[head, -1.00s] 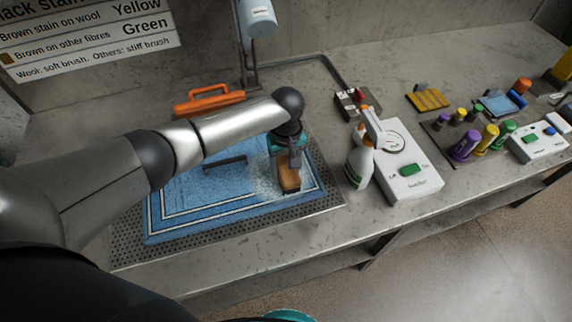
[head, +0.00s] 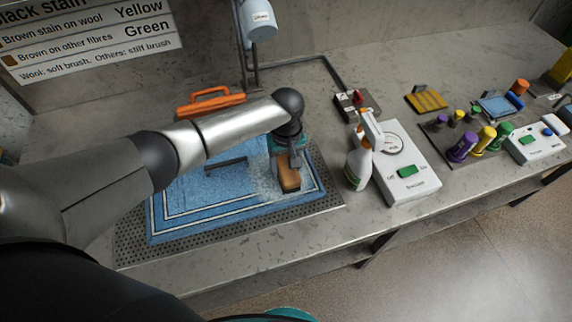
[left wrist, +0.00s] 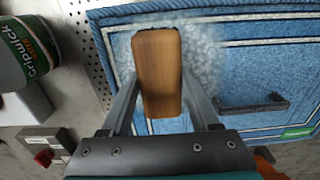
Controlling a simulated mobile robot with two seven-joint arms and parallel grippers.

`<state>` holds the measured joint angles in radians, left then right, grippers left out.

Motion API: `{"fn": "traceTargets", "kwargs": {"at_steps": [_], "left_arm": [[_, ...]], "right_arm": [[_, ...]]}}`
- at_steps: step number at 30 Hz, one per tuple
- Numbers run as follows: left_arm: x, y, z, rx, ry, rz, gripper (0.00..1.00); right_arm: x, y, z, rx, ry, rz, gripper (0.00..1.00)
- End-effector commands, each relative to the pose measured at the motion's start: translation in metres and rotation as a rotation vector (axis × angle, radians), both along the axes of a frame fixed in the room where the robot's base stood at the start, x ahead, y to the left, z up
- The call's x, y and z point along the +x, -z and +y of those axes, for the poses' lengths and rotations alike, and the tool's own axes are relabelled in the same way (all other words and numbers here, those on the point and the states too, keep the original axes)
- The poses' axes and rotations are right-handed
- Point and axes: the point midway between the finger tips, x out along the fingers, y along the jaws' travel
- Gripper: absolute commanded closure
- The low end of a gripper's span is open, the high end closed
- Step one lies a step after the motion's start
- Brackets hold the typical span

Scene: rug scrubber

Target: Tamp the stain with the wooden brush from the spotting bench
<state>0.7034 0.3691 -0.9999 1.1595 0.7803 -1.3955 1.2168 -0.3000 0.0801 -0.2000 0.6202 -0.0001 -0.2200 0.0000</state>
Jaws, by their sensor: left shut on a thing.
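My left gripper (head: 288,167) is shut on the wooden brush (head: 290,181), over the right part of the blue rug (head: 215,218). The brush's brown wooden block (left wrist: 160,72) shows between the fingers in the left wrist view. A pale, whitish foamy patch (head: 265,182) surrounds the brush on the rug. The brush appears to be down on the patch, but its bristles are hidden and firm contact cannot be judged. Any stain beneath is hidden.
The rug lies on a perforated grey plate (head: 325,198). An orange-handled tool (head: 211,101) lies behind. Several coloured-cap bottles stand farther right (head: 462,149).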

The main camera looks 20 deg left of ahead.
Motion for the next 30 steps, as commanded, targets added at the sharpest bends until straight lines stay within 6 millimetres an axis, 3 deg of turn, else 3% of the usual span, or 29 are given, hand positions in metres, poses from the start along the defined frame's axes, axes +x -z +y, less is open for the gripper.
{"fn": "traceTargets", "kwargs": {"at_steps": [30], "left_arm": [[0.0007, 0.0084, -0.0001, 0.0, -0.001, -0.001, 0.87]], "right_arm": [[-0.0001, 0.0044, 0.0002, 0.0, 0.0, 0.0, 0.14]]}}
